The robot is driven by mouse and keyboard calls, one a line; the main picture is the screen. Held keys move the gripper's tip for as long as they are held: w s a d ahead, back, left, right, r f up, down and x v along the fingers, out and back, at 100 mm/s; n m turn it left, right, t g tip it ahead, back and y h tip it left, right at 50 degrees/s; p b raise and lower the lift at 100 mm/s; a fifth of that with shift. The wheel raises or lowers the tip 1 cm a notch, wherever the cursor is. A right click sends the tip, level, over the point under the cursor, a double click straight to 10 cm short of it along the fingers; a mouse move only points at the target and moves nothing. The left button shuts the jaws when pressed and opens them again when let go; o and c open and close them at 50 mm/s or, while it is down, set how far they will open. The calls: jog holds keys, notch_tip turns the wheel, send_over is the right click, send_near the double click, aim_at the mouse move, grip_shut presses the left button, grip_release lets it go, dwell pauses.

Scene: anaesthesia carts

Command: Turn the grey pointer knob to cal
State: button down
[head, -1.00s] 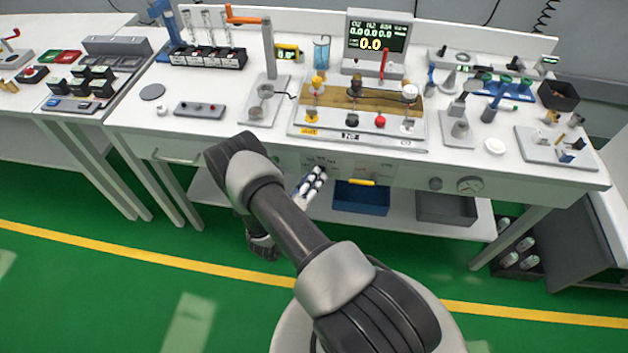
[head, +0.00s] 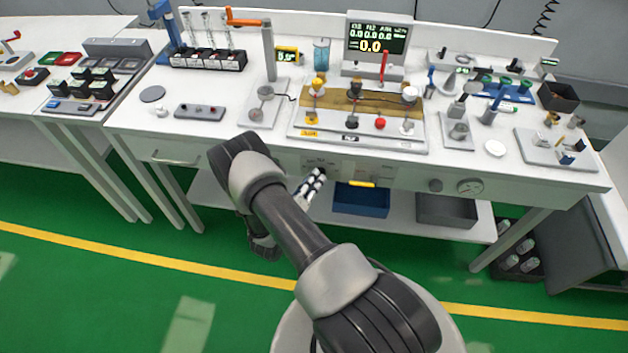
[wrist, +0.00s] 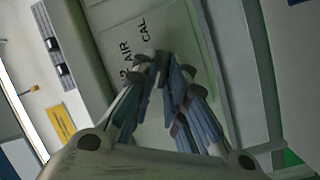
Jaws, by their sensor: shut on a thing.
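The white label plate (wrist: 125,45) on the bench front shows the words AIR and CAL, with a "2" at the edge of another word, in the wrist view. My gripper (wrist: 162,68) reaches this plate, its fingers closed together just below the words. The grey pointer knob is mostly hidden by the fingertips, and I cannot make out where its pointer stands. In the head view my gripper (head: 319,174) is at the front panel (head: 340,164) below the bench top, shut on the knob.
A grey bin (head: 447,208) stands on the lower shelf. A round gauge (head: 470,187) and a dark knob (head: 435,185) are farther right on the panel.

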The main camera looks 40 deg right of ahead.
dwell(0.3)
jog(key=shift+s+d+r+m+t+y+p, duration=0.1)
jog(key=shift+s+d+m+t+y+p, duration=0.25)
jog(key=shift+m+t+y+p, duration=2)
jog(key=shift+s+d+m+g+y+b, duration=0.2)
jog(key=shift+s+m+y+b, duration=0.25)
jog(key=shift+m, duration=4.05)
jog(key=shift+s+d+r+m+t+y+p, duration=0.1)
jog(key=shift+s+d+m+t+y+p, duration=0.2)
jog(key=shift+m+t+y+p, duration=2.05)
jog(key=m+g+h+b, duration=0.2)
jog(key=b, duration=0.1)
jog(key=c, duration=1.6)
grip_release()
jog(key=shift+w, duration=0.1)
